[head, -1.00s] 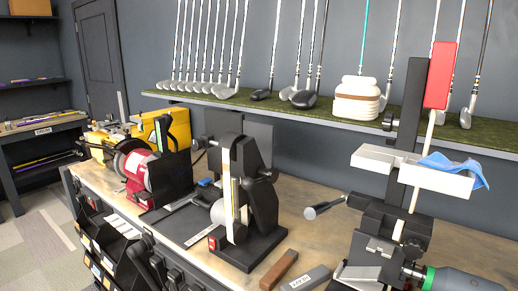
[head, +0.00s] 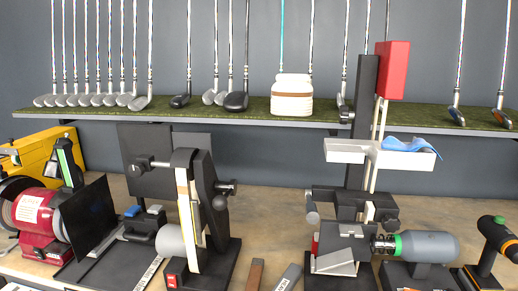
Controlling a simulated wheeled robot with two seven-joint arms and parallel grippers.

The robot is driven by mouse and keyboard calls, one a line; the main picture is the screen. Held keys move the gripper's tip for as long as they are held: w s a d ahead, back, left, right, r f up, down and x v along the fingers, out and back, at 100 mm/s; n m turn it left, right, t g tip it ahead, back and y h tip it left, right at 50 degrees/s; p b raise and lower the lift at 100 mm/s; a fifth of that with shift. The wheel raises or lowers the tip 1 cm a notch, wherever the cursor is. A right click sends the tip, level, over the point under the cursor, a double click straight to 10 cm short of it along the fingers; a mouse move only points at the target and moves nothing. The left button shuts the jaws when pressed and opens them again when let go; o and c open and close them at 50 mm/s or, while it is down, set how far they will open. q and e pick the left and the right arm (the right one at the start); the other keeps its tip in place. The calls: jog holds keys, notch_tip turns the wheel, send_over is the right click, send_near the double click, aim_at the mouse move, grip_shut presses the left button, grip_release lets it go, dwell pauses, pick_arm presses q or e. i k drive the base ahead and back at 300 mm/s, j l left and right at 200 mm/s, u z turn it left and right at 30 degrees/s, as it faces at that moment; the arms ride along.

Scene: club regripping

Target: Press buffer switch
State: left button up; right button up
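A red bench machine (head: 40,218) with a white label and dark round wheels stands on the bench at the left edge of the head view; it looks like the buffer. Its red base (head: 42,247) has a small pale patch on the front, too small to tell if it is a switch. A black belt machine (head: 208,215) stands to its right, with a red switch (head: 172,281) low on its front. Neither of my grippers is in view.
A black upright panel (head: 88,215) stands just right of the red machine. A yellow case (head: 50,160) is behind it. Bare bench (head: 275,215) shows mid-view.

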aim_at(38, 253)
jog(key=j, duration=0.8)
jog(key=j+z, duration=0.15)
jog(key=j, duration=0.65)
jog(key=k+j, duration=0.1)
jog(key=j, duration=0.65)
jog(key=k+j+z, duration=0.15)
jog(key=j, duration=0.65)
jog(key=i, duration=0.05)
